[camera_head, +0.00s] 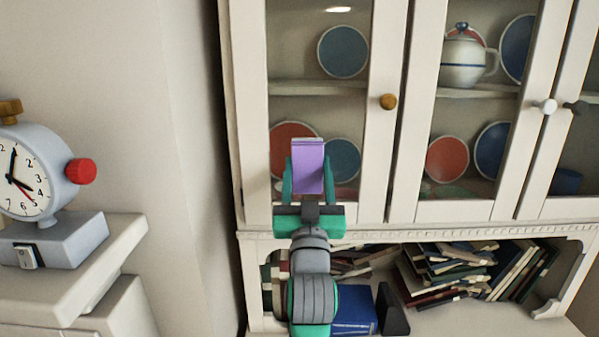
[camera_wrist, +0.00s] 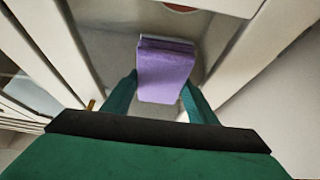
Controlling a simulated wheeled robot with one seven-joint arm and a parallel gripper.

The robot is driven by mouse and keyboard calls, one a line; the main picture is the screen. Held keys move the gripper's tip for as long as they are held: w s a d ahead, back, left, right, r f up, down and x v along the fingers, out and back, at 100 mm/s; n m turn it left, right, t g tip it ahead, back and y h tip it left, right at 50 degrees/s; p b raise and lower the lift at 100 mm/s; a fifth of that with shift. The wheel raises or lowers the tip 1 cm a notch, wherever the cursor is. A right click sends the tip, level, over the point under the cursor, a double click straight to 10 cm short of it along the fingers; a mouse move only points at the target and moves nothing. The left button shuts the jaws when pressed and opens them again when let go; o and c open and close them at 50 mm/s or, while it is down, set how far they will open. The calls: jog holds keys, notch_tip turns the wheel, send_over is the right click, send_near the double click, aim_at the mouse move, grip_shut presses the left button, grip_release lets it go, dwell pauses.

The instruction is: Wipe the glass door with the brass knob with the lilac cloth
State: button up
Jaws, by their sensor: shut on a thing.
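The lilac cloth (camera_head: 308,168) is a folded block held upright between the two green fingers of my gripper (camera_head: 307,180). My gripper is shut on it, and the wrist view also shows the lilac cloth (camera_wrist: 166,75) between the fingers. The glass door with the brass knob (camera_head: 388,101) is the left door of a white cabinet, and it is closed. The cloth is in front of the lower part of this door's glass. I cannot tell whether it touches the glass. In the wrist view, the brass knob (camera_wrist: 91,105) shows at the left, beside a finger.
The middle door has a white knob (camera_head: 547,106), and a dark knob (camera_head: 576,106) is on the door at the right. Plates and a teapot (camera_head: 464,62) stand behind the glass. Books (camera_head: 470,268) fill the open shelf below. A grey clock (camera_head: 35,180) stands on a ledge at the left.

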jog(key=shift+d, duration=3.05)
jog(key=shift+a, duration=0.1)
jog(key=shift+w+a, duration=0.1)
jog(key=shift+a, duration=1.15)
jog(key=shift+s+a, duration=0.2)
jog(key=shift+a, duration=0.8)
jog(key=shift+w+a, duration=0.15)
jog(key=shift+a, duration=0.8)
jog(key=shift+w+a, duration=0.1)
jog(key=shift+a, duration=0.8)
jog(key=shift+s, duration=3.1)
jog(key=shift+d, duration=0.1)
